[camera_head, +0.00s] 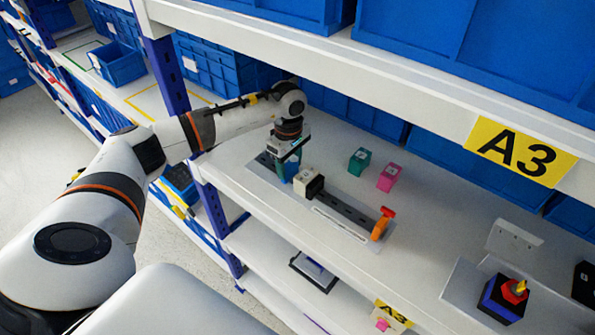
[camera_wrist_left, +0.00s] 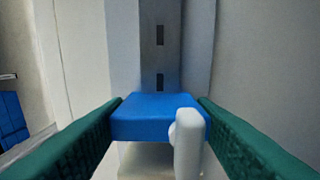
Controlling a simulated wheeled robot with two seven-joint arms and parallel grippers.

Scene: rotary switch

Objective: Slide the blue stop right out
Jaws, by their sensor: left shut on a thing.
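The blue stop (camera_wrist_left: 150,118) is between the two green fingers of my left gripper (camera_wrist_left: 161,108) in the left wrist view, with a finger against each side. A white lever (camera_wrist_left: 188,142) stands on its near right part. In the head view my left gripper (camera_head: 288,170) is at the far left end of a grey slotted rail (camera_head: 345,208) and mostly hides the stop. Whether the stop still touches the rail cannot be told. A white and black block (camera_head: 308,183) sits on the rail just right of the gripper. My right gripper does not show.
An orange stop with a red handle (camera_head: 382,224) is at the rail's right end. A green block (camera_head: 360,161) and a pink block (camera_head: 391,177) stand behind the rail. A dark box with a red and yellow knob (camera_head: 505,297) is at the right. A white shelf hangs above.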

